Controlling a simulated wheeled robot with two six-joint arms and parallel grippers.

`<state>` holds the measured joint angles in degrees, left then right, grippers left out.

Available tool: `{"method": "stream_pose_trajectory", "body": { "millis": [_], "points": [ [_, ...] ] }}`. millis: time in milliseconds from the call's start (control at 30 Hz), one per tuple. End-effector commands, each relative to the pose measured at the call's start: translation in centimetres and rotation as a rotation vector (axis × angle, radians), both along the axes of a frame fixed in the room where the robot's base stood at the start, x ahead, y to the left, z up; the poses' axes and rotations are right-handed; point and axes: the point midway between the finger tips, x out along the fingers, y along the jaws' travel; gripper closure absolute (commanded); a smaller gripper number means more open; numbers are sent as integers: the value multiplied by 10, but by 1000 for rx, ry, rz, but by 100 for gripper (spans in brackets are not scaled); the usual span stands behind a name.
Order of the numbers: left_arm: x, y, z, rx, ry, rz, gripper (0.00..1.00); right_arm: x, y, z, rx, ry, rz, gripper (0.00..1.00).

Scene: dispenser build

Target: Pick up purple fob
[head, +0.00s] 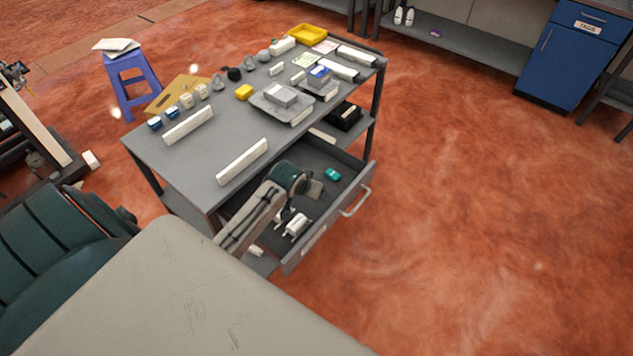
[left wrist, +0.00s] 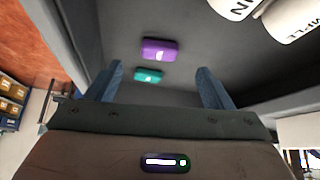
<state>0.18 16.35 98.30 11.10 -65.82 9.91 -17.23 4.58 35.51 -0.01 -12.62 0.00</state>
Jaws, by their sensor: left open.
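The purple fob (left wrist: 160,50) lies on the grey floor of the open drawer in the left wrist view, with a small pale mark on it. In the head view I cannot make it out in the drawer; my arm covers part of that area. My left gripper (left wrist: 160,68) is open and empty, its two blue fingers spread on either side of the view of the fobs. The purple fob appears beyond the fingertips, apart from them. A teal fob (left wrist: 148,75) lies close beside it; it also shows in the head view (head: 332,174). My right gripper is not in view.
The open drawer (head: 357,201) sits under a grey bench top (head: 205,160) crowded with small items. White labelled cylinders (left wrist: 296,18) lie in the drawer near the fobs. Drawer walls bound the space around my gripper. A small purple item (head: 435,33) is on a far shelf.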

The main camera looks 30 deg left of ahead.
Motion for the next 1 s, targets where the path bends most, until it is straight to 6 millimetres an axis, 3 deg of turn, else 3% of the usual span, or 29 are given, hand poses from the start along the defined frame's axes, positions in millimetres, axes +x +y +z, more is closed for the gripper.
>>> {"method": "stream_pose_trajectory", "body": {
  "millis": [500,833,1000],
  "points": [
    [26,2,-41,-2,2,0,25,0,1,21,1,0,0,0],
    [28,2,-45,0,1,0,25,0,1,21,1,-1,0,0],
    [28,2,-45,0,1,0,59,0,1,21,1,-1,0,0]
  ]
}}
